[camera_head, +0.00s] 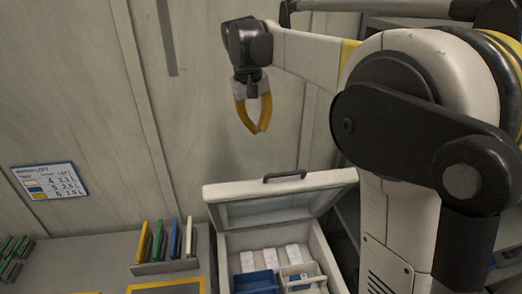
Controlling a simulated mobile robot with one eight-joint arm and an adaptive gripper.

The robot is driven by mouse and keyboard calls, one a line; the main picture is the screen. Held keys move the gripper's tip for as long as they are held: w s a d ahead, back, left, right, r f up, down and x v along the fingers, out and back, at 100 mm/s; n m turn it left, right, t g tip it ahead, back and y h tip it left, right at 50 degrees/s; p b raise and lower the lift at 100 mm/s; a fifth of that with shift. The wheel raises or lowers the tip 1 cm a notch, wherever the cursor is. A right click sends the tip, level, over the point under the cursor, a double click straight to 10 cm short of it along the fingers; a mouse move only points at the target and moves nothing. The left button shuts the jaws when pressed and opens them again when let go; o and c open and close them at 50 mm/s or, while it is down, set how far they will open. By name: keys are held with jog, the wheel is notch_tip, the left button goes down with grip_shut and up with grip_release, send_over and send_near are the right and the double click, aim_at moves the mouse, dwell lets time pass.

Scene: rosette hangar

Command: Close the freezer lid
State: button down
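The white freezer (222,242) stands at the bottom centre, partly cut off by the lower edge of the picture. Its lid (213,196) is open and tilted up, hinged side hidden. A dark handle (285,176) sits on the lid's upper edge. My gripper (257,131) hangs in the air above and left of the handle, apart from the lid. Its yellow fingers point down and their tips meet, with nothing between them.
Inside the freezer are white packs (270,257), a blue bin (256,281) and a pale divided tray (300,277). A grey counter (75,265) at left holds a rack of coloured folders (167,242). A wall sign (49,180) hangs at left. My arm fills the right.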

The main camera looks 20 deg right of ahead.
jog(key=x, duration=0.4)
jog(key=s+x, duration=0.1)
jog(key=x, duration=0.3)
jog(key=s+x, duration=0.1)
jog(key=x, duration=0.3)
jog(key=shift+a+f+p, duration=0.15)
jog(key=shift+p, duration=0.2)
jog(key=shift+s+f, duration=0.15)
jog(key=shift+s, duration=0.15)
jog(key=shift+f, duration=0.25)
jog(key=shift+s, duration=0.2)
